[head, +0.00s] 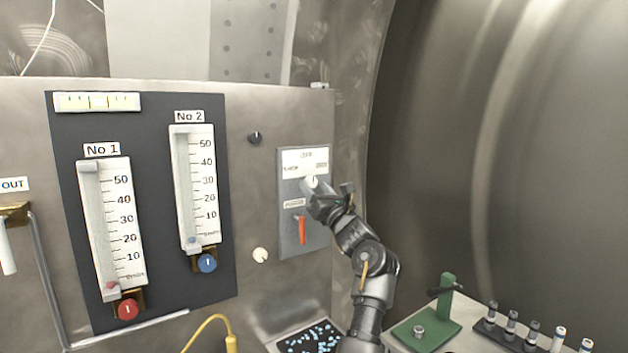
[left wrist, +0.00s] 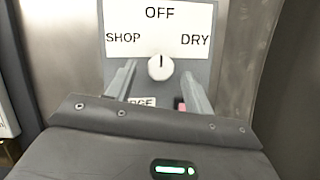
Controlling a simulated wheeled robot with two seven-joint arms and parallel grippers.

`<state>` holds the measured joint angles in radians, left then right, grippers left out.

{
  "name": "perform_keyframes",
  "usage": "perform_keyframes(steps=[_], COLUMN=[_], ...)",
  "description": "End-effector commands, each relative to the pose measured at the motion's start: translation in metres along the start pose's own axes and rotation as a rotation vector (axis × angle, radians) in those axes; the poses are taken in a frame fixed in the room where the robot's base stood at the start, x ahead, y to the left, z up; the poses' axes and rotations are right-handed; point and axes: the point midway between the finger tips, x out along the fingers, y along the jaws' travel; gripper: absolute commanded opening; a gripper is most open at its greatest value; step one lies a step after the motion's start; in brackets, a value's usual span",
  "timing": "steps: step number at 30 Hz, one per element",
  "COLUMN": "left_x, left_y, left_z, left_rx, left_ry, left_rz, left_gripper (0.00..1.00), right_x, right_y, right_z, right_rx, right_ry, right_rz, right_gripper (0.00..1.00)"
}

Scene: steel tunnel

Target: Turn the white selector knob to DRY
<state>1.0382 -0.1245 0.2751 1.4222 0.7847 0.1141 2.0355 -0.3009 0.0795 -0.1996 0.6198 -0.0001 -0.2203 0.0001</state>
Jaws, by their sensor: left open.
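The white selector knob (head: 312,183) sits on a grey panel (head: 289,240) on the steel wall. In the left wrist view the knob (left wrist: 160,68) is below a white label plate (left wrist: 160,24) reading OFF at top, SHOP at left and DRY at right. The dark mark on the knob points straight up at OFF. My left gripper (head: 327,194) is at the panel, close to the knob. In the left wrist view its two fingers are open, one on each side of the knob, with gaps visible. My right gripper is not in view.
An orange-red lever (head: 302,230) is just below the knob, near the gripper. A black knob (head: 255,137) and a cream knob (head: 260,255) are to the left. Gauges No 1 (head: 111,230) and No 2 (head: 195,190) stand further left. A green stand (head: 446,300) is at lower right.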

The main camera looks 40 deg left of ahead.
Motion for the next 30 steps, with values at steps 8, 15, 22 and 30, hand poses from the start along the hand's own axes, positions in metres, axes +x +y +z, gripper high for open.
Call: perform_keyframes(steps=[8,15,22,30], left_x=[0.018,0.018,0.018,0.018], left_y=[0.0,0.0,0.0,0.0], left_z=[0.0,-0.001,-0.001,-0.001], left_rx=[0.0,0.0,0.0,0.007], left_ry=[0.0,0.0,0.0,0.0], left_rz=[0.0,0.0,-0.001,-0.004], left_gripper=[0.52,0.51,0.21,0.07], right_x=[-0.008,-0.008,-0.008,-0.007], right_y=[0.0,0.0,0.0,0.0], right_z=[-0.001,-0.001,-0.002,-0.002], right_rx=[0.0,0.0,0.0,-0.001], right_ry=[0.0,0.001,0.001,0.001], right_rz=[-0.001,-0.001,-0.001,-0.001], right_gripper=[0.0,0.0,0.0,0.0])
